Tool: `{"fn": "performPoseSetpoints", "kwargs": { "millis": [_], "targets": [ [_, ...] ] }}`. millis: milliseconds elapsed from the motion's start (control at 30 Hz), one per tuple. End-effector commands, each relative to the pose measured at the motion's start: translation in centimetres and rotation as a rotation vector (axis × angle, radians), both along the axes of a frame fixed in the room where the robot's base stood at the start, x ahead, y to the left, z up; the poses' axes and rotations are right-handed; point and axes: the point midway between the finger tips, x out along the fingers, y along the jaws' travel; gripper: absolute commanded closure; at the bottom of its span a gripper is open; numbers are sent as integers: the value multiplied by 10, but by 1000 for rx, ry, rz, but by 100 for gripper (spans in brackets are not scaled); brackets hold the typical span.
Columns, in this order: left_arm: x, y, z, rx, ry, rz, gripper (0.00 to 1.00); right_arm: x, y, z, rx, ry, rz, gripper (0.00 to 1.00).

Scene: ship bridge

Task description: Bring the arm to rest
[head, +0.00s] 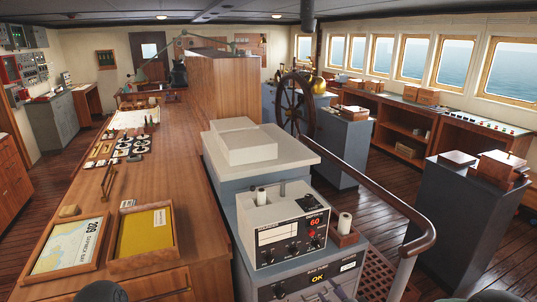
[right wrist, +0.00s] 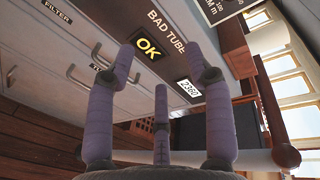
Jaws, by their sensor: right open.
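My right gripper (head: 338,292) shows only in part at the bottom edge of the head view, in front of the grey instrument cabinet. In the right wrist view its purple fingers (right wrist: 163,66) are spread apart with nothing between them. Beyond the fingers is the cabinet front with a yellow "OK" display (right wrist: 148,49) and the words "BAD TUBE". I cannot tell how far the fingertips are from this panel.
A wooden chart counter (head: 190,240) with trays runs along the left. A curved handrail (head: 395,205) and a grey pedestal (head: 455,225) stand to the right. Plank floor (head: 385,190) lies between.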

Motion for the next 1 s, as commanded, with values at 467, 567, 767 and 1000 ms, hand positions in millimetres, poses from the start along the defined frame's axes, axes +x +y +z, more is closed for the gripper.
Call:
{"fn": "performPoseSetpoints", "kwargs": {
  "millis": [467,567,767,1000],
  "targets": [
    [0,0,0,0,0,0,60,-166,88,-201,-668,514,528,48],
    [0,0,0,0,0,0,60,-215,104,-222,-750,582,710,48],
    [0,0,0,0,0,0,60,-284,121,-240,-825,642,987,48],
    [0,0,0,0,0,0,60,-304,126,-242,-841,648,1073,48]
  ]
}}
